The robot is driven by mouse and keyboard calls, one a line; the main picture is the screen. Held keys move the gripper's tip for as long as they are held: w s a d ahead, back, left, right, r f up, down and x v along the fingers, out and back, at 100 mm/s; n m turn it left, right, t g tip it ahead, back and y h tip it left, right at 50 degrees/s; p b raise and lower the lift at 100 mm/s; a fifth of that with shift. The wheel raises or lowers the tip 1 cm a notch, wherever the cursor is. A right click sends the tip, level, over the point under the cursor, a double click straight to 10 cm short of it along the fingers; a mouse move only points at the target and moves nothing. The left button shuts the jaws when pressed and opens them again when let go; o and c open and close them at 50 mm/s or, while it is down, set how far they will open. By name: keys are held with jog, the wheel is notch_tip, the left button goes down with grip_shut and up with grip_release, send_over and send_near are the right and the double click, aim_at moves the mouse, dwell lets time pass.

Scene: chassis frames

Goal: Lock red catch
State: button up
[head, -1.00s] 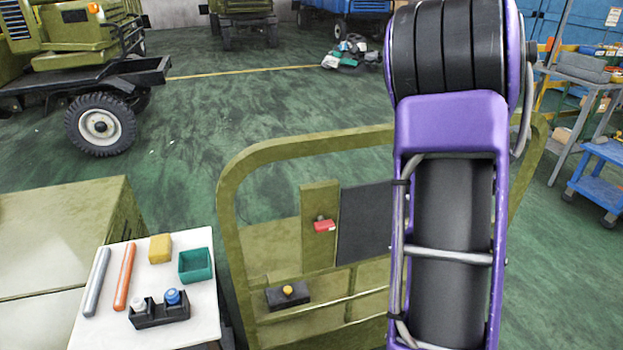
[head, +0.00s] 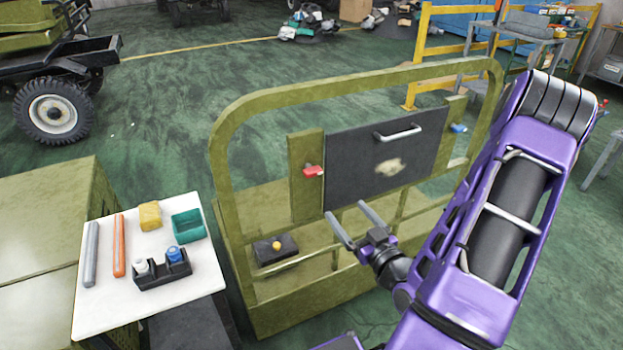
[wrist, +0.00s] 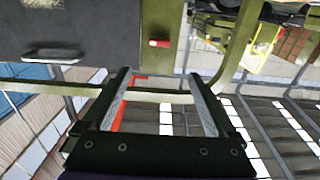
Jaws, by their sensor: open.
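The red catch (head: 313,171) is on the olive post just left of the dark panel (head: 352,168) in the head view. It also shows in the wrist view (wrist: 159,43), beyond my fingertips and near the panel's edge. A blue catch (head: 458,128) is on the panel's right side. The panel stands upright in the olive frame (head: 240,240) and has a grey handle (head: 398,133) and a pale smudge. My gripper (head: 352,223) is open and empty, in front of the panel's lower part, below and right of the red catch and apart from it.
A white table (head: 90,318) at left holds a grey tube, an orange tube, a yellow sponge, a green bin (head: 188,226) and a black holder with two bottles. A dark box with a yellow knob (head: 276,246) sits inside the frame. The frame's bars run near my gripper.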

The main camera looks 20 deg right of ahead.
aim_at(315, 174)
jog(key=w+b, duration=0.1)
jog(key=w, duration=0.4)
jog(key=w+b, duration=0.2)
jog(key=w, duration=0.4)
jog(key=w+b, duration=0.1)
jog(key=w, duration=0.5)
jog(key=shift+w+a, duration=0.15)
jog(key=shift+a, duration=0.1)
jog(key=c, duration=1.4)
jog(key=shift+o, duration=0.2)
